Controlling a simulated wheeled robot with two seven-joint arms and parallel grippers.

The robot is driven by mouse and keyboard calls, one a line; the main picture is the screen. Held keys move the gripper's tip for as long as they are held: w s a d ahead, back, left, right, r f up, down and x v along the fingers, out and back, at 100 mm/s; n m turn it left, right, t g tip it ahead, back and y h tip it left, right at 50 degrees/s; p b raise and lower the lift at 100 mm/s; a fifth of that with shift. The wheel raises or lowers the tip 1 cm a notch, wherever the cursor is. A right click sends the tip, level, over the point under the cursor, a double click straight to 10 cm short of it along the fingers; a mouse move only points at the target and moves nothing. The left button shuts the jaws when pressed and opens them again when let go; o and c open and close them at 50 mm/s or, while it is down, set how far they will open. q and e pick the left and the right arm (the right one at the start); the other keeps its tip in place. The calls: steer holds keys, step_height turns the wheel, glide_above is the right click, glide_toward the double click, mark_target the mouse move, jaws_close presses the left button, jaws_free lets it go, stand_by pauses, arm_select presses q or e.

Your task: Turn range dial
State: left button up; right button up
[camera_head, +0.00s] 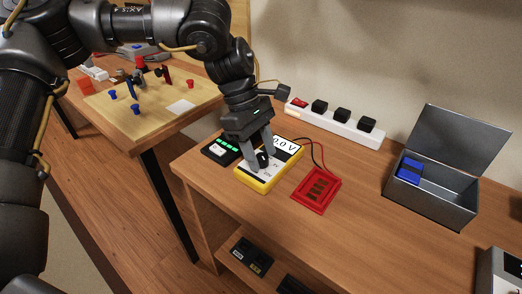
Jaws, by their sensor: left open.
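A yellow multimeter (285,177) lies on the wooden desk, with a white face and a display (287,145) that reads upside down in this view. Its dark range dial (263,159) sits near the middle of the face. My left gripper (261,164) comes down from above onto the meter, fingers pointing down. The fingers are open, one on each side of the dial; I cannot tell whether they touch it. The fingers hide part of the dial and face. My right gripper is not in view.
A black device with green lights (219,149) lies left of the meter. A red tray (317,190) lies to its right, with cables nearby. A white power strip (335,123) stands behind. An open grey box (432,196) holds a blue item.

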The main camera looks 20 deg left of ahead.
arm_select(q)
steer(key=c, duration=1)
